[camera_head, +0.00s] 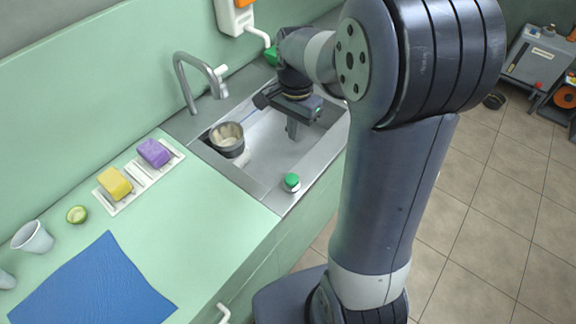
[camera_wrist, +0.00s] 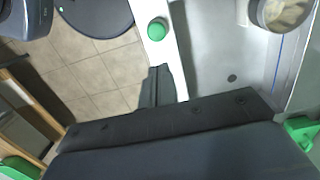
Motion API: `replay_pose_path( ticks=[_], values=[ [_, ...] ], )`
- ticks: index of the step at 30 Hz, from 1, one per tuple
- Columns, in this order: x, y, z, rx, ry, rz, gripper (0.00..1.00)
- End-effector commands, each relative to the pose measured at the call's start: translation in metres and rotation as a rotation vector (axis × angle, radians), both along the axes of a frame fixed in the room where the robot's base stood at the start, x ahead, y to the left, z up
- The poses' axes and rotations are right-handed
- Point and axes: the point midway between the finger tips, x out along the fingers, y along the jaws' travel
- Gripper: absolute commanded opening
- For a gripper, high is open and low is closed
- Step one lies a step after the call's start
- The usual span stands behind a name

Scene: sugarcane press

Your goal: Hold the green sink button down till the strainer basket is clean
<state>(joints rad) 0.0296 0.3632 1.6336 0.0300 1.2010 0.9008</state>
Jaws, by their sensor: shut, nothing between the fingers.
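The green sink button (camera_head: 291,181) sits on the steel sink's front rim, close to the counter. It also shows in the wrist view (camera_wrist: 157,30), just beyond my fingertips. My gripper (camera_head: 292,134) is shut and empty, over the sink basin, apart from the button. In the wrist view its closed fingers (camera_wrist: 157,72) point toward the button with a gap between. The dark strainer basket (camera_head: 227,139) stands at the left of the basin, with beige matter inside. It is partly cut off at the top right of the wrist view (camera_wrist: 282,12).
A grey faucet (camera_head: 186,82) rises behind the basin, its spout near the basket. Yellow (camera_head: 115,183) and purple (camera_head: 154,152) sponges lie on a white holder. A half lime, white cups and a blue mat (camera_head: 95,285) are on the green counter.

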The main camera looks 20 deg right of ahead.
Motion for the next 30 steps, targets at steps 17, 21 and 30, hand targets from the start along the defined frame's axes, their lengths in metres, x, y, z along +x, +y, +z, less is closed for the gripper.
replay_pose_path(
  ticks=[17,21,30],
  values=[
    [-0.002,0.000,-0.023,-0.002,0.005,0.001,0.00],
    [-0.004,0.001,-0.052,-0.002,0.006,0.001,0.00],
    [-0.007,0.003,-0.112,-0.002,0.006,0.001,0.00]
  ],
)
